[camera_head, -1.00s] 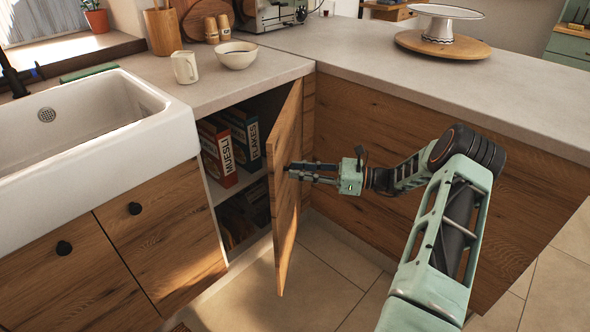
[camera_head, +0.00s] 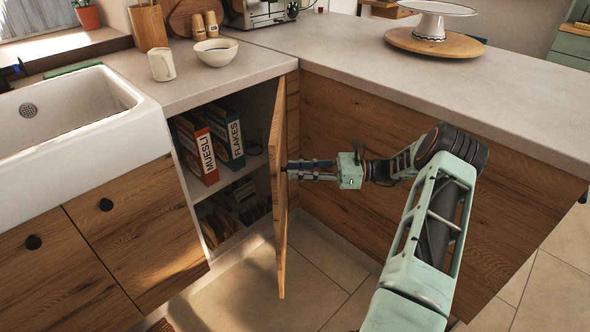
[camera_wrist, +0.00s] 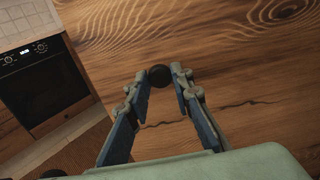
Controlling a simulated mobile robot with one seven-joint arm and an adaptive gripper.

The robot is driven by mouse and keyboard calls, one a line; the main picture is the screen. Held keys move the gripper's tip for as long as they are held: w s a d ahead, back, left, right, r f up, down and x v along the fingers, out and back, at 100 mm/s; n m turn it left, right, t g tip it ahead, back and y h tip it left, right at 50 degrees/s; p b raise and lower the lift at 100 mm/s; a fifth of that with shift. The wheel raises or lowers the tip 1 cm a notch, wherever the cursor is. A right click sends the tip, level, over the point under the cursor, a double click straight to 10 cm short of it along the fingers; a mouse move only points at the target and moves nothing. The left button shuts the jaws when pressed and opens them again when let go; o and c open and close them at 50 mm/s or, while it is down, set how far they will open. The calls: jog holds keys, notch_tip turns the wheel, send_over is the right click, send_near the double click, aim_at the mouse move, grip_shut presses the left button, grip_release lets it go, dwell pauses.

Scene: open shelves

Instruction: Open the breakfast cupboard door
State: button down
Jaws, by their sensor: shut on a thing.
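The breakfast cupboard door (camera_head: 279,215) is wooden and stands wide open, swung out roughly edge-on to the head camera. My gripper (camera_head: 287,170) is at the door's outer face. In the wrist view my gripper (camera_wrist: 162,82) has its fingertips at both sides of a round black knob (camera_wrist: 159,75) on the wooden door face (camera_wrist: 240,60), shut on it. In the head view the knob is hidden at the fingertips. Inside the open cupboard (camera_head: 262,100), a red-and-white MUESLI box (camera_head: 196,150) and a dark FLAKES box (camera_head: 226,135) stand on the upper shelf.
Wooden counter panels (camera_head: 400,130) lie close behind my arm at the right. A white sink (camera_head: 75,125) and drawers with black knobs (camera_head: 106,204) are at the left. A mug (camera_head: 162,64) and bowl (camera_head: 215,51) stand on the counter. The floor (camera_head: 325,290) before the cupboard is clear.

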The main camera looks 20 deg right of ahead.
jog(key=shift+d, duration=0.25)
dwell(0.4)
jog(key=c, duration=1.7)
grip_release()
jog(key=shift+r, duration=0.1)
notch_tip(320, 180, up, 10)
jog(key=shift+f, duration=0.1)
jog(key=shift+c, duration=0.5)
